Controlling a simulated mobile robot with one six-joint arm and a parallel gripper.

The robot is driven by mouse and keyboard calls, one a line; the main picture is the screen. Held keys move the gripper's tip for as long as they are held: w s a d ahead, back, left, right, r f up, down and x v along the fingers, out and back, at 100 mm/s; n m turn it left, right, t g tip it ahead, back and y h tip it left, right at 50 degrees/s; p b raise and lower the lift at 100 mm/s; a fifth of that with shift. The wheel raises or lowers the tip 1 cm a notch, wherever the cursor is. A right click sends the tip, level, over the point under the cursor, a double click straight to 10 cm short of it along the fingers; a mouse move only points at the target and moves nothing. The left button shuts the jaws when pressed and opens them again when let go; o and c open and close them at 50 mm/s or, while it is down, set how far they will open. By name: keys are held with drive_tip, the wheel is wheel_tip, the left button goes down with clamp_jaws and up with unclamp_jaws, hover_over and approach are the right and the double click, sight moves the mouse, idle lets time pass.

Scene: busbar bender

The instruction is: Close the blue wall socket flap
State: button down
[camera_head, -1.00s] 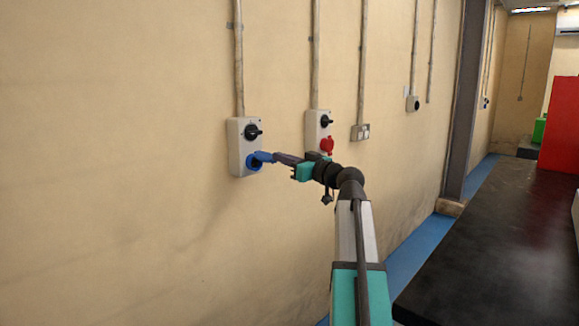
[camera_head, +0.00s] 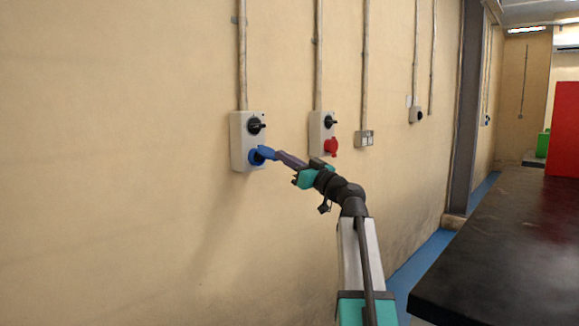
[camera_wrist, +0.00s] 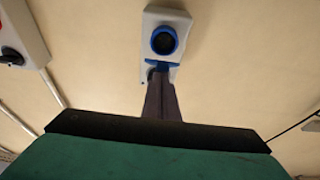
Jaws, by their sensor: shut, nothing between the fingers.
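The blue wall socket (camera_head: 253,158) sits low on a grey-white box on the wall, below a black rotary switch. Its blue flap (camera_head: 267,152) stands open, sticking out from the wall. In the wrist view the round blue socket (camera_wrist: 164,40) shows its dark opening, with the flap (camera_wrist: 161,65) seen nearly edge-on below it. My gripper (camera_head: 280,155) is shut and empty, its fingertips at the outer end of the flap. In the wrist view the fingertips (camera_wrist: 160,76) lie just below the flap; whether they touch it I cannot tell.
A second box with a red socket (camera_head: 330,147) is on the wall to the right, close behind my wrist. Further along are a double outlet (camera_head: 364,138) and a small switch (camera_head: 416,114). A dark table (camera_head: 500,240) fills the right side. The wall left of the blue socket is bare.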

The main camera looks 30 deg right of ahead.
drive_tip(key=shift+w+f+t+b, duration=0.2)
drive_tip(key=shift+f+t+b, duration=0.25)
drive_tip(key=shift+b, duration=1.1)
drive_tip(key=shift+w+f+t+b, duration=0.25)
drive_tip(key=shift+f+b, duration=0.4)
drive_tip(key=shift+b, duration=0.85)
drive_tip(key=w+a+f+b, duration=0.2)
drive_tip(key=w+f+b, duration=0.4)
drive_tip(key=b, duration=0.8)
drive_tip(key=shift+w+b, duration=0.4)
drive_tip(key=shift+w+a, duration=0.1)
drive_tip(key=shift+w, duration=0.05)
